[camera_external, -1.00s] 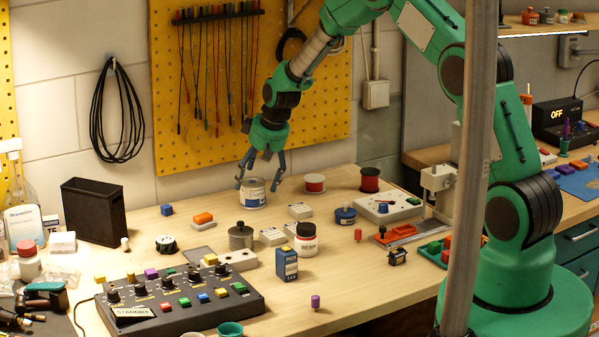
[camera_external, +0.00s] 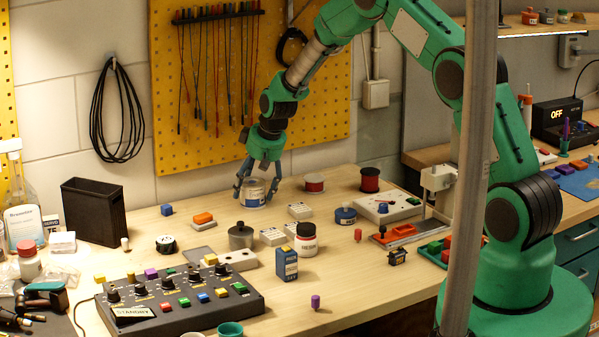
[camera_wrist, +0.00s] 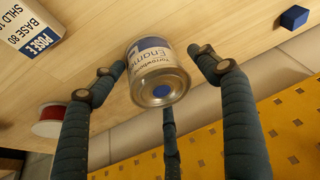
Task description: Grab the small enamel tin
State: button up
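The small enamel tin (camera_external: 254,193) is a short white can with a blue band and a metal rim, upright on the bench towards the back. In the wrist view the tin (camera_wrist: 156,72) shows its label reading "Enamel" and its lid with a blue spot. My gripper (camera_external: 255,197) is lowered over the tin with its fingers around it. In the wrist view my gripper (camera_wrist: 160,65) is open, with one finger on either side of the tin and a third beneath it in the picture. Gaps show beside the tin, so the fingers do not appear to press on it.
A blue cube (camera_external: 167,210) lies left. The yellow pegboard (camera_external: 215,148) rises behind.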

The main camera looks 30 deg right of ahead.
aim_at(249, 179)
jog(key=c, duration=1)
jog(key=shift+r, duration=0.1)
jog(key=shift+r, duration=0.75)
notch_tip(249, 179, up, 2)
jog(key=shift+w+r, duration=0.1)
jog(key=s+d+r, duration=0.1)
jog(key=s+d, duration=0.1)
jog(key=s, duration=1.4)
jog(key=shift+r, duration=0.1)
